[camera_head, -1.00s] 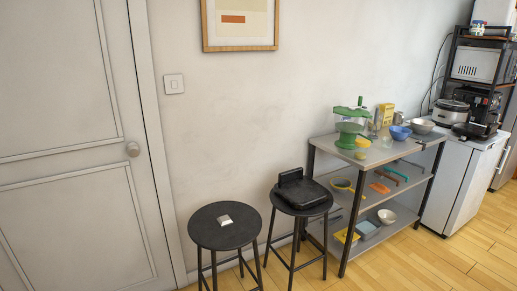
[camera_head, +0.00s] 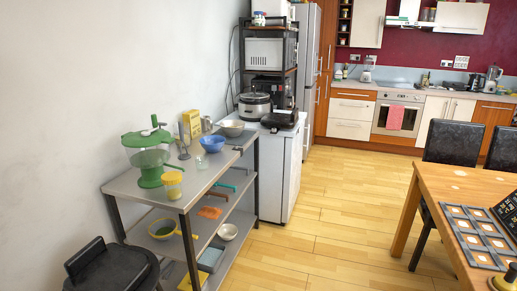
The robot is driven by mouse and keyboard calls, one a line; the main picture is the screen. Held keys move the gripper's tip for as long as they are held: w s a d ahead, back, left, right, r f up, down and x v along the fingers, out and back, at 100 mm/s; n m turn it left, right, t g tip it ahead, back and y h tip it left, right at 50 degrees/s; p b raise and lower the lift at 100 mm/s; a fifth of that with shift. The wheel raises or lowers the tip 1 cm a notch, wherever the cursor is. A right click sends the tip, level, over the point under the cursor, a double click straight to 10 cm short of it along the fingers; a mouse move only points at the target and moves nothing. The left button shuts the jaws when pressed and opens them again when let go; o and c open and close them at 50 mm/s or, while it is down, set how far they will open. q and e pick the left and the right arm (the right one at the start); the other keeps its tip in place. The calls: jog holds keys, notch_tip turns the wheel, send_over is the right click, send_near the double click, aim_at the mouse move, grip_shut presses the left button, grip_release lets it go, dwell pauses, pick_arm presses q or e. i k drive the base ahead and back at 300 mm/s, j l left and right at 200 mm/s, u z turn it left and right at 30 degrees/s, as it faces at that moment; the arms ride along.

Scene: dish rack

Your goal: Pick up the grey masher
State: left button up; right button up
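A small grey upright utensil (camera_head: 184,150), which may be the grey masher, stands on the top of the metal shelf unit (camera_head: 205,178). It is just right of the green salad spinner (camera_head: 149,160) and in front of the yellow box (camera_head: 191,122). It is too small to tell its exact shape. Neither of my grippers is in view.
A blue bowl (camera_head: 212,143), a clear glass (camera_head: 202,162) and a yellow-lidded jar (camera_head: 173,186) share the shelf top. A black stool (camera_head: 112,268) stands at the lower left. A wooden table (camera_head: 440,190) is at right. The floor (camera_head: 330,220) between is clear.

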aim_at(185, 156)
jog(key=i+l, duration=0.1)
jog(key=i, duration=0.35)
jog(key=i+l, duration=0.1)
jog(key=i, duration=0.35)
jog(key=z, duration=0.05)
